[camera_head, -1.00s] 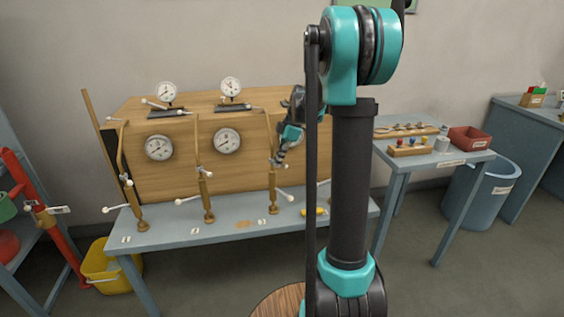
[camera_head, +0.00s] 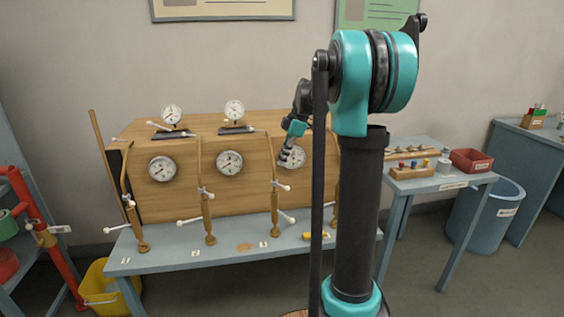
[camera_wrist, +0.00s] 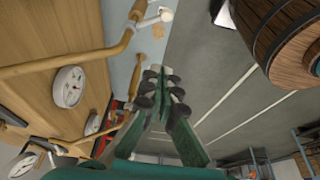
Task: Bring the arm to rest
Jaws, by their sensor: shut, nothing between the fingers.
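My gripper (camera_head: 287,157) is in front of the wooden gauge panel (camera_head: 193,193) in the head view, near the gauge (camera_head: 293,157) on the panel's right side. I cannot tell its exact distance from the panel. In the wrist view my gripper's fingers (camera_wrist: 163,77) are together and nothing is between them. My arm's upper links and dark column cover the right end of the panel in the head view.
Brass pipes (camera_head: 209,216) with white-handled valves stand along the blue-grey bench (camera_head: 175,262). In the wrist view a brass pipe (camera_wrist: 88,63) runs left of the fingers, and a wooden barrel (camera_wrist: 280,35) is at upper right. Grey floor lies between.

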